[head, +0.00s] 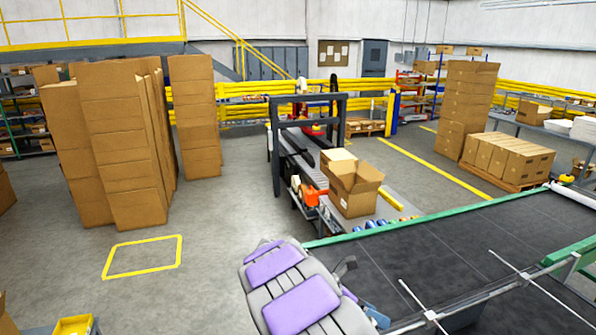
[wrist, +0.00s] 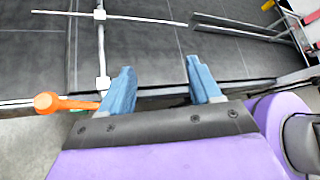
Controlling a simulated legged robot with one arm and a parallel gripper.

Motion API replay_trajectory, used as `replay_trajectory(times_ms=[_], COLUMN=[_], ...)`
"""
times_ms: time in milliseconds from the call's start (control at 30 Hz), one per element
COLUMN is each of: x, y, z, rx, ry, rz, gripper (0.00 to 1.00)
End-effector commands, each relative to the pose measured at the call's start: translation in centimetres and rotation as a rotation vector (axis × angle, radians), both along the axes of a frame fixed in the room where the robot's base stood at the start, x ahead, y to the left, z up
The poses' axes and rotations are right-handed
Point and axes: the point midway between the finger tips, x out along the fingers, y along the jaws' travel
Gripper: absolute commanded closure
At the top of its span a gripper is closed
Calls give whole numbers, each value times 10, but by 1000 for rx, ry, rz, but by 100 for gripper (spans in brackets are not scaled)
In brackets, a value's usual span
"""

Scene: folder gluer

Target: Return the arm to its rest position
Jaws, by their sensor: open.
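My gripper (wrist: 164,86) shows in the wrist view with two blue fingers spread apart. Nothing is between the fingers. It is over the near edge of a dark conveyor bed (wrist: 230,55). In the head view my purple and grey arm reaches up from the bottom centre, beside the green-edged conveyor bed (head: 450,245). The gripper end is mostly hidden behind the arm there.
An orange handle (wrist: 62,103) and metal rods (wrist: 100,45) are close to the fingers. An open carton (head: 355,190) stands on the machine line behind. Tall carton stacks (head: 120,145) stand at left.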

Motion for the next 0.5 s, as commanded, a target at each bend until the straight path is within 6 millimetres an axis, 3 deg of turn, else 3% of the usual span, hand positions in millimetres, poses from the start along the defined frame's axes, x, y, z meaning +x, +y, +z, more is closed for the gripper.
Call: replay_trajectory(times_ms=[233,500], x=[-72,-153], y=[-35,-45], z=[4,-6], rx=[113,225], ry=[-278,-551], rz=[-350,-744], gripper=[37,37])
